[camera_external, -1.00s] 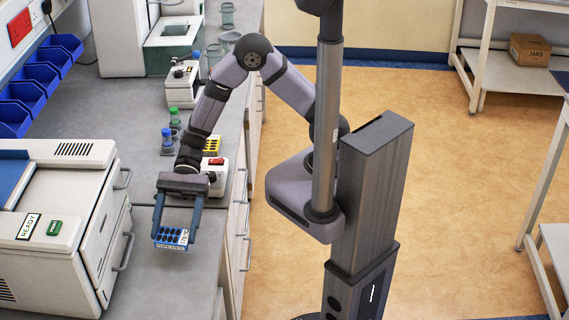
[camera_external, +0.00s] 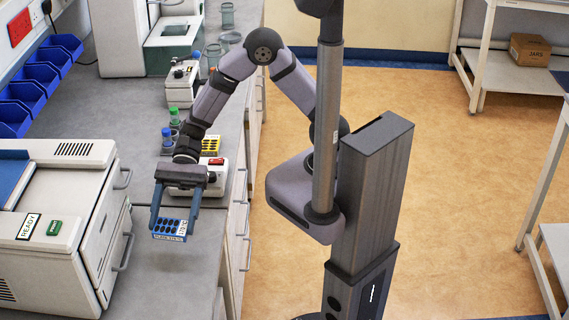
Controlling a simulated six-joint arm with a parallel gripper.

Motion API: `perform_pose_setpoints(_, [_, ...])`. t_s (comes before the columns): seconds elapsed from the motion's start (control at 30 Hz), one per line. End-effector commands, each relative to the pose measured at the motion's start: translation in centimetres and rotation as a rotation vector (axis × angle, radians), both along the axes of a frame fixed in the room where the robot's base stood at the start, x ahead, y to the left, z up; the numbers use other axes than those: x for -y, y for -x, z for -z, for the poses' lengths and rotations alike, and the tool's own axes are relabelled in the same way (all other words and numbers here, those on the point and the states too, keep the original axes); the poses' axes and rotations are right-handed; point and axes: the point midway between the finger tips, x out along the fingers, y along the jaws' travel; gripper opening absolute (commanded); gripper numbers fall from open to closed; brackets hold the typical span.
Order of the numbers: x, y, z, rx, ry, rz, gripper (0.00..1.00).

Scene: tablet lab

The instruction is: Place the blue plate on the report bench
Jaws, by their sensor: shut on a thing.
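The blue plate (camera_external: 170,229) is a small block with dark round wells and a white label on its right end. My gripper (camera_external: 172,226) is shut on it, one finger at each end, and holds it level over the grey bench (camera_external: 180,275). The plate looks raised above the bench top, but the gap is hard to judge. I cannot tell from this view which surface is the report bench.
A white machine marked READY (camera_external: 60,225) stands left of the plate. The bench front near the plate is clear.

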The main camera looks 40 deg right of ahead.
Motion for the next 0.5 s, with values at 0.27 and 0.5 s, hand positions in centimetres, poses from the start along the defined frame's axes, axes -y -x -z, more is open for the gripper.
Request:
perform_pose_setpoints(0.27, [0.1,0.0,3.8,-0.002,0.003,0.001,0.45])
perform_pose_setpoints(0.5, [0.0,0.0,4.4,0.0,0.0,0.0,0.45])
